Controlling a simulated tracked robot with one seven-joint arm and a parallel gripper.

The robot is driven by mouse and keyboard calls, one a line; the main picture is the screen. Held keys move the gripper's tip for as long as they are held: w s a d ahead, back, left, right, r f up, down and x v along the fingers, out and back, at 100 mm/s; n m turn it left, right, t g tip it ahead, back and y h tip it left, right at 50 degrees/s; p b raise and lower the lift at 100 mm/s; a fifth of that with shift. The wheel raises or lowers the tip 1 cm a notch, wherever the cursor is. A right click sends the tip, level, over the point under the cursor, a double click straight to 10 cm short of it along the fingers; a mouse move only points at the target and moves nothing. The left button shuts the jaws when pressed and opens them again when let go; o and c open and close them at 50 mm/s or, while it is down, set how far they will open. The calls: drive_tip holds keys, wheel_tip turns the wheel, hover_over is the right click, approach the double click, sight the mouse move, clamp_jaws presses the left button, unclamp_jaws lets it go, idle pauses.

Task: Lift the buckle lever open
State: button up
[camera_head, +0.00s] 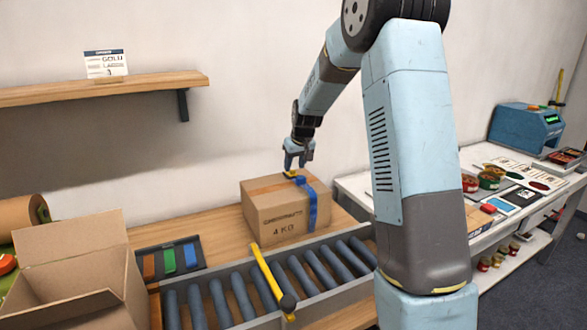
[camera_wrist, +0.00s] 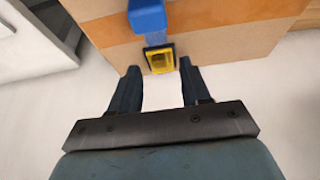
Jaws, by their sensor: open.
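A closed cardboard box (camera_head: 273,214) stands on the wooden bench behind the roller conveyor, with a blue strap (camera_head: 312,204) running over its top and down its front. A yellow buckle (camera_wrist: 160,58) sits on the strap near the box's edge in the wrist view; its lever cannot be told apart clearly. The blue strap (camera_wrist: 147,18) runs away from it. My gripper (camera_wrist: 157,74) is open and empty. Its two fingertips lie to either side of the buckle's near end in that picture. In the head view my gripper (camera_head: 296,167) is just above the box top, partly hiding the buckle.
A roller conveyor (camera_head: 235,295) with a yellow bar (camera_head: 268,278) across it lies in front of the box. An open carton (camera_head: 75,270) stands at left, beside a dark tray of coloured pieces (camera_head: 170,260). A wooden shelf (camera_head: 100,90) hangs on the wall at upper left.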

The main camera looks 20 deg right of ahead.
drive_tip(key=shift+x, duration=1.05)
drive_tip(key=shift+c, duration=0.3)
